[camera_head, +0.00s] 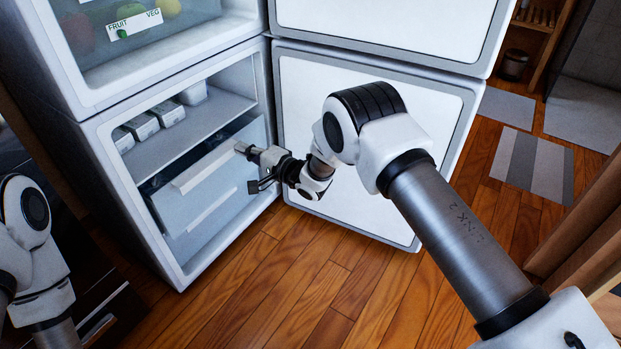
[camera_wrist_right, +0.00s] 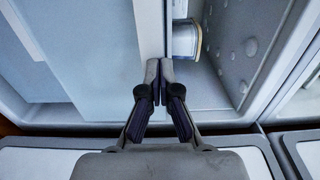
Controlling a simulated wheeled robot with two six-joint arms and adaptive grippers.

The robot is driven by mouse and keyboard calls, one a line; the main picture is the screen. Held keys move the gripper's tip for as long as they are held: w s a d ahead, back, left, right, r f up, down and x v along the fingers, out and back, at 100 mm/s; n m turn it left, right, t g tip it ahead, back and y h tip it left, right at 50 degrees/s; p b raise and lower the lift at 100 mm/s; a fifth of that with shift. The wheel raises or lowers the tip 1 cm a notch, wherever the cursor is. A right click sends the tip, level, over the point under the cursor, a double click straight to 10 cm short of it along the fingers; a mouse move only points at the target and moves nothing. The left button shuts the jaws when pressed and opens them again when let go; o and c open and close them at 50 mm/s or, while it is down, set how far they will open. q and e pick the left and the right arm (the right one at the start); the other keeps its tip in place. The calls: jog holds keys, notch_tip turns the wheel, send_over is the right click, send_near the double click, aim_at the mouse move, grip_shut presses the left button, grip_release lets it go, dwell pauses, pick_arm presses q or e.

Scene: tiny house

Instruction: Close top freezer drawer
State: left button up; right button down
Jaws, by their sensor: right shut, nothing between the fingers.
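The freezer compartment (camera_head: 106,152) is the lower part of the fridge, and its door (camera_head: 300,110) stands open to the right. Inside, below a shelf, the top freezer drawer (camera_head: 204,170) has a pale translucent front with a light strip along its upper edge. How far it sticks out is hard to tell. My right gripper (camera_head: 240,148) is shut and empty, at the upper right end of the drawer front. In the right wrist view its closed fingertips (camera_wrist_right: 160,68) lie beside the pale drawer panel (camera_wrist_right: 100,60); contact is unclear. My left gripper is not visible.
White boxes (camera_head: 142,126) stand on the shelf (camera_head: 190,132) above the drawer. A tub (camera_wrist_right: 186,40) shows right of the fingertips in the wrist view. The upper fridge door (camera_head: 390,25) is also open. Wooden floor (camera_head: 270,290) in front is clear.

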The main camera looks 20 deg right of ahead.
aim_at(228, 140)
jog(key=b+x, duration=0.1)
jog(key=x, duration=0.4)
jog(key=shift+w+a+f, duration=0.1)
jog(key=shift+w+a, duration=0.05)
jog(key=shift+w, duration=0.1)
jog(key=shift+w+r, duration=0.1)
jog(key=shift+r, duration=0.2)
jog(key=shift+r, duration=0.1)
